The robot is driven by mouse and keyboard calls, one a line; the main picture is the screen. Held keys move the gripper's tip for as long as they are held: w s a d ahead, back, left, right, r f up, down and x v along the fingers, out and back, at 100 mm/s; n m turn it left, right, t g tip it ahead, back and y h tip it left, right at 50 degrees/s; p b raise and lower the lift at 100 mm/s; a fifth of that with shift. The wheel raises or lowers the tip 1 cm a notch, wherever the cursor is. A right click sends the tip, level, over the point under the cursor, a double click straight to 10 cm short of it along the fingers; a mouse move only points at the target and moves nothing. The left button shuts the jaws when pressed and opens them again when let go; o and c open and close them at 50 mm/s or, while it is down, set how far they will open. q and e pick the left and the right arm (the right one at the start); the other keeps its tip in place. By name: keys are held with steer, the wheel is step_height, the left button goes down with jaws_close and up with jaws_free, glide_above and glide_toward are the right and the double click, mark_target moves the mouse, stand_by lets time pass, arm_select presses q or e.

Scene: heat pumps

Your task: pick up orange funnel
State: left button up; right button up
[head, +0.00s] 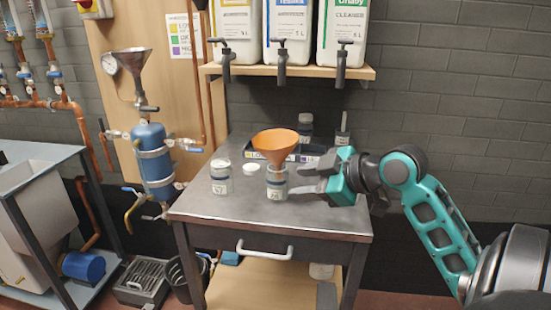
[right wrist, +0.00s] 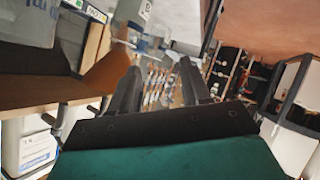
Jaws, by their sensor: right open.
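The orange funnel (head: 275,143) stands upright, wide mouth up, with its spout in a labelled jar (head: 277,186) on the metal worktable. My right gripper (head: 297,180) is just right of the jar, below the funnel's rim, with its fingers pointing left. It is open, with nothing seen between the fingers. In the right wrist view, an orange-brown surface that looks like the funnel (right wrist: 106,73) lies beside the left finger of my right gripper (right wrist: 160,68). Whether the fingers touch the funnel or jar is unclear. My left gripper is not in view.
On the worktable (head: 330,222) are another labelled jar (head: 221,178), a white lid (head: 252,169), a dark bottle (head: 305,128) and a tray behind the funnel. A shelf (head: 245,70) with several canisters and taps overhangs the back. The table's front is clear.

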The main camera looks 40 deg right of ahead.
steer(key=n+t, duration=0.1)
steer(key=t, duration=0.1)
glide_toward(265, 152)
steer(key=shift+y, duration=0.3)
steer(key=shift+w+d+r+x, duration=0.1)
steer(key=shift+d+r+x, duration=0.05)
steer(key=shift+x, duration=1.55)
steer(key=shift+w+d+r+x, duration=0.1)
steer(key=shift+x, duration=1.6)
steer(key=shift+d+r+x, duration=0.15)
steer(key=shift+x, duration=1.5)
steer(key=shift+c, duration=0.5)
jaws_close()
